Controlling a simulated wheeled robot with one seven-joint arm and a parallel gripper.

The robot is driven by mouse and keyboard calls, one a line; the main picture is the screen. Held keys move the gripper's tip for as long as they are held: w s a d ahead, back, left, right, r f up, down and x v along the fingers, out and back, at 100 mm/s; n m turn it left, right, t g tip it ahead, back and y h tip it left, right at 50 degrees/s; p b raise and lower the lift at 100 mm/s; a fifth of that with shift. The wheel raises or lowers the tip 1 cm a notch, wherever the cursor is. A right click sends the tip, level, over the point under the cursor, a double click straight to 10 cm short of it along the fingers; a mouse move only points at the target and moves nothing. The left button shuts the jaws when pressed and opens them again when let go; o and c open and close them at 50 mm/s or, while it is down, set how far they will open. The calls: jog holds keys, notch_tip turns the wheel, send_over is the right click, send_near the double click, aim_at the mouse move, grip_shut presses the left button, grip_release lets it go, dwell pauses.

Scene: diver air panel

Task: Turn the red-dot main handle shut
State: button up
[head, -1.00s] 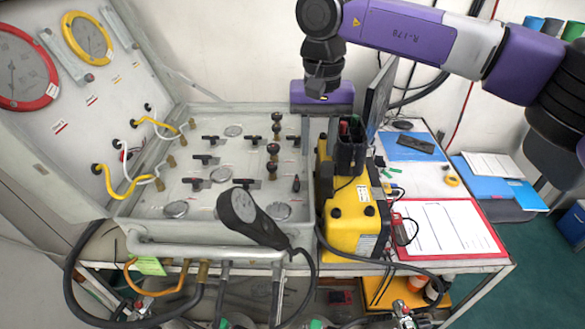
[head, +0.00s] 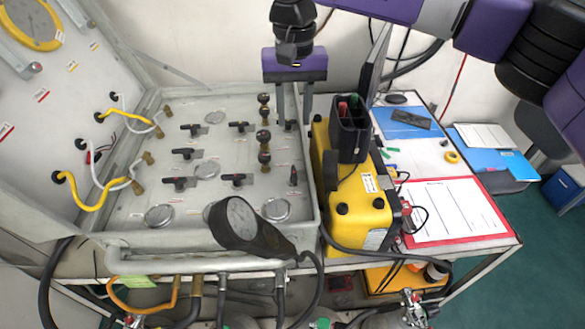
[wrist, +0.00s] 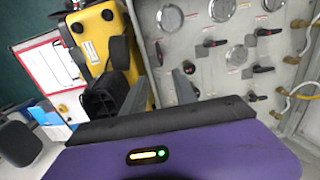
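Several black lever handles sit on the grey valve panel (head: 130,205). One small handle (head: 293,176) stands lengthwise near the panel's right edge; it also shows in the wrist view (wrist: 159,53). Another handle (head: 238,180) lies crosswise, with a reddish mark by it in the wrist view (wrist: 212,43). I cannot make out for certain which one bears the red dot. My gripper (head: 294,121) is open and empty, fingers pointing down over the panel's back right part, apart from both handles. Its two fingers also show in the wrist view (wrist: 157,82).
Tall dark knobs (head: 264,137) stand left of my gripper. A yellow case (head: 358,205) with a black holder (head: 350,130) stands close on the right. A black handheld gauge (head: 245,228) covers part of the panel's front edge. Hoses (head: 90,190) loop at the left.

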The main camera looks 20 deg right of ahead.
jog(key=b, duration=0.8)
send_over(294, 173)
notch_tip(294, 173, down, 8)
jog(key=shift+w+f, duration=0.1)
jog(key=shift+f+p, duration=1.1)
jog(key=shift+f, duration=2.7)
grip_shut()
